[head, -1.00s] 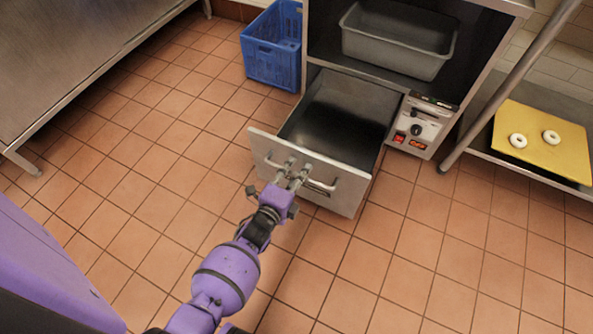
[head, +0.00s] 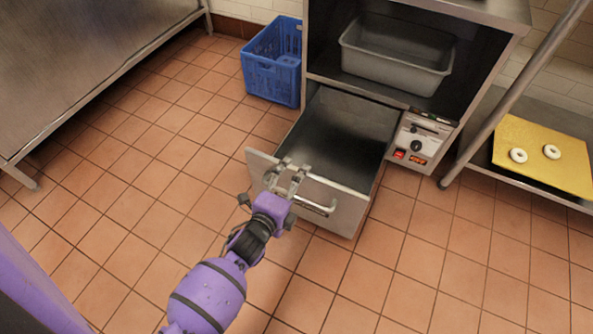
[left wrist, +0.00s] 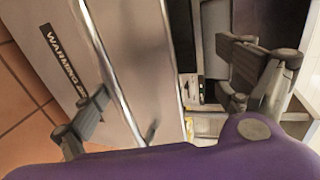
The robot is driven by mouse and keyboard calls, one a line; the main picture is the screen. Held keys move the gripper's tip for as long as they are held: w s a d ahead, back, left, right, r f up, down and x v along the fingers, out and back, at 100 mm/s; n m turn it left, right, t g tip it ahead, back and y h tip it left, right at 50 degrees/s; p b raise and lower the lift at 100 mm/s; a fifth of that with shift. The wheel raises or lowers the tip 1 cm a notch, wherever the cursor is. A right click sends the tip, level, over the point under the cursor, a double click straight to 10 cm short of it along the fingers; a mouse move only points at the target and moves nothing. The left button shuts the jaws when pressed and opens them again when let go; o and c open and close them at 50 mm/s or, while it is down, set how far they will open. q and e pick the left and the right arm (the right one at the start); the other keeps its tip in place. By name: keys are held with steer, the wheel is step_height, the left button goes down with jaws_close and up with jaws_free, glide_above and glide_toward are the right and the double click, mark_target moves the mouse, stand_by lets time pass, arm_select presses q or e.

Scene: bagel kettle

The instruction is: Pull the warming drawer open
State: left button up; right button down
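The warming drawer (head: 340,212) stands pulled out of the cabinet, and its dark inside looks empty. Its front carries a metal bar handle (head: 318,207). In the left wrist view the drawer front (left wrist: 50,75) shows a "WARMING" label, with the handle bar (left wrist: 100,50) running along it. My left gripper (head: 287,172) is at the drawer front, by the handle's left part. In the left wrist view its fingers (left wrist: 170,75) are wide apart, one on either side of the front's top edge. Whether they touch it is unclear. My right gripper is not in view.
The cabinet holds a grey tub (head: 395,65) above the drawer and a control panel (head: 420,138) at right. A blue crate (head: 272,68) stands behind left. A yellow board (head: 535,140) with two bagels lies on a right shelf. The tiled floor (head: 130,215) before the drawer is clear.

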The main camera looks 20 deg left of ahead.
arm_select(q)
steer(key=shift+w+a+r, duration=0.15)
steer(key=shift+w+r, duration=0.1)
steer(key=shift+r, duration=0.35)
steer(key=shift+c, duration=0.2)
steer(key=shift+s+r, duration=0.1)
steer(key=shift+r, duration=0.1)
steer(key=shift+c, duration=0.7)
steer(key=shift+s+p, duration=0.3)
steer(key=shift+s, duration=0.2)
steer(key=shift+c, duration=1.2)
steer(key=shift+v, duration=0.85)
steer(key=c, duration=0.7)
steer(key=shift+s+f+p+v, duration=0.1)
steer(key=shift+f+p+v, duration=0.25)
steer(key=shift+v, duration=0.75)
steer(key=shift+s+f+p+v, duration=0.15)
steer(key=shift+p+v, duration=0.45)
steer(key=shift+v, duration=0.45)
steer(key=shift+f+p+v, duration=0.25)
steer(key=shift+p+v, duration=0.2)
steer(key=shift+v, duration=0.65)
